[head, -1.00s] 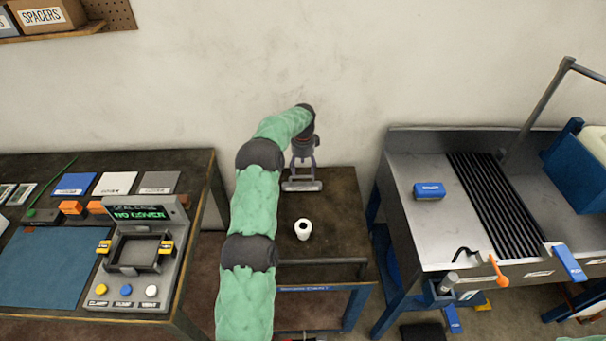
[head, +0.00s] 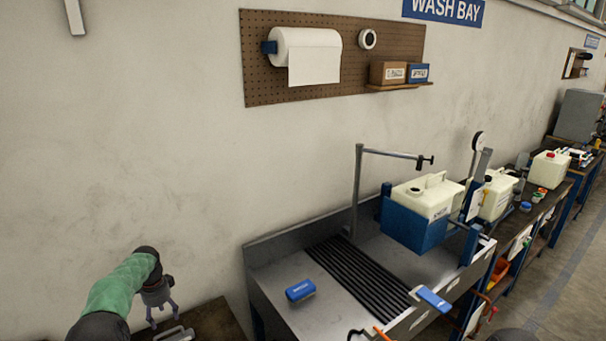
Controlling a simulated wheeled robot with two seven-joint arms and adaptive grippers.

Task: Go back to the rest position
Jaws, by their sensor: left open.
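My left gripper (head: 164,318) hangs at the lower left on its green-sleeved arm, fingers pointing down. It is open with nothing between its fingers. It is over the small dark cart (head: 222,325), whose top is mostly cut off by the bottom edge. A grey metal piece (head: 178,333) shows just below the fingers; I cannot tell whether they touch it. My right gripper is not in view.
The steel wash bench (head: 271,266) stands right of the cart, bearing a blue block (head: 300,290), a black ribbed mat (head: 352,268) and a tank (head: 428,194) in a blue holder. More benches run to the far right.

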